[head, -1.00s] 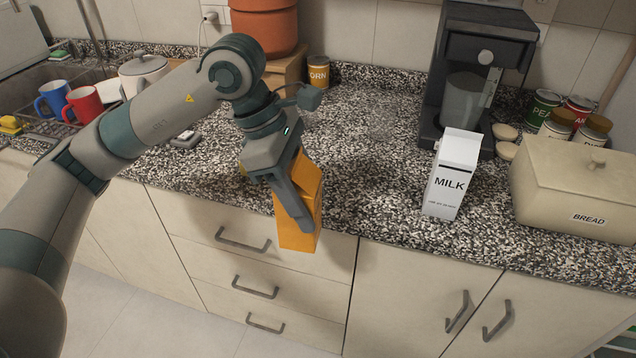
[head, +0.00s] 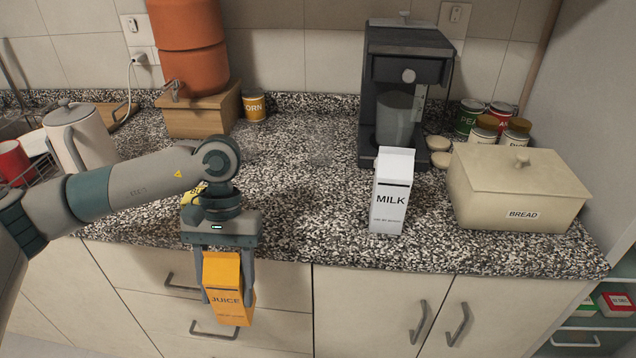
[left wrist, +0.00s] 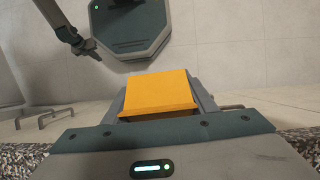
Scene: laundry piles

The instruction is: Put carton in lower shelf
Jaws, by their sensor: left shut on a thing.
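My left gripper (head: 229,285) is shut on an orange juice carton (head: 229,297), with one finger on each side of it. The carton is held nearly upright in front of the drawers, below the counter's front edge. In the left wrist view the carton's orange top (left wrist: 158,93) sits between the fingers. A white milk carton (head: 391,192) stands upright on the counter, to the right of the gripper. Green-edged shelves (head: 577,338) with small boxes show at the lower right; whether one is the lower shelf I cannot tell.
On the speckled counter (head: 300,215) stand a coffee machine (head: 402,60), a bread box (head: 515,195), several cans (head: 468,117), a corn can (head: 254,105) and a kettle (head: 85,140). Cabinet handles (head: 458,325) stick out below. The counter's middle is clear.

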